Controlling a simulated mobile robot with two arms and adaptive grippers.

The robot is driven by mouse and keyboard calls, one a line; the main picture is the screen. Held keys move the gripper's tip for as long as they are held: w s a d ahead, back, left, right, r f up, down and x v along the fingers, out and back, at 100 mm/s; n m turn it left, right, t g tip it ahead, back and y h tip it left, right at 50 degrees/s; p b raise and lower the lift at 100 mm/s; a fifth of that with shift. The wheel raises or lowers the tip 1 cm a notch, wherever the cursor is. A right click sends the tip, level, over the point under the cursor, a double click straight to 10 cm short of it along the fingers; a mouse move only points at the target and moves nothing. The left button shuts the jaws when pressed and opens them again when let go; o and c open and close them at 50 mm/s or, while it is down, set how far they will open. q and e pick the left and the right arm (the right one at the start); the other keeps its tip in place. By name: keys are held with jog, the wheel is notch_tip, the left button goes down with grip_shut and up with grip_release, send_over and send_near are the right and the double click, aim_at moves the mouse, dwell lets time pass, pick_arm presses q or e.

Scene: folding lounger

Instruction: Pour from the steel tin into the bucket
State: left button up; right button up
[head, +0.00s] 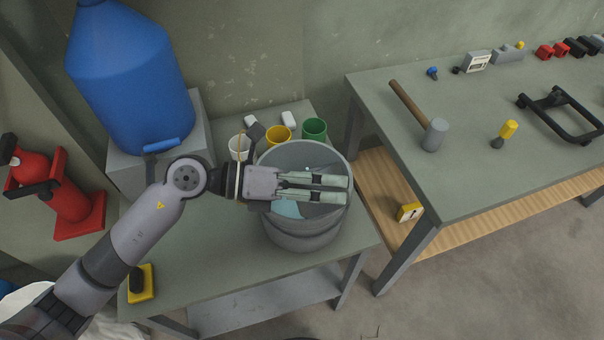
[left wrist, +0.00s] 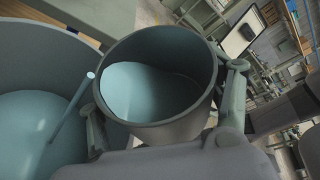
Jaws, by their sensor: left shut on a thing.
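The grey bucket (head: 300,237) stands on the left table. Pale blue liquid shows inside it in both views. My left gripper (head: 318,188) is over the bucket's mouth. In the left wrist view its fingers are shut on either side of the steel tin (left wrist: 170,132), a round grey vessel. The tin is tilted, with pale blue liquid lying against one side. A thin pale blue streak, like a stream, runs from beside the tin's rim to the liquid in the bucket (left wrist: 30,60). In the head view the tin is hard to tell from the bucket. My right gripper is out of view.
White, yellow (head: 279,135) and green (head: 314,128) cups stand just behind the bucket. A large blue container (head: 130,75) is at the back left. A yellow-black item (head: 141,283) lies at the table's front left. A mallet (head: 434,134) lies on the right table.

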pick_arm(q)
jog(key=shift+r, duration=0.15)
jog(key=shift+w+f+n+g+h+b, duration=0.15)
jog(key=shift+f+n+g+h+b, duration=0.25)
jog(key=shift+n, duration=0.4)
dwell(1.3)
jog(key=shift+w+a+r+n, duration=0.15)
jog(key=shift+r+n, duration=0.25)
jog(key=shift+n, duration=0.3)
dwell(1.1)
jog(key=shift+w+a+f+n+h, duration=0.1)
jog(key=shift+w+f+n+h, duration=0.05)
jog(key=shift+w+n+h, duration=0.2)
dwell(0.5)
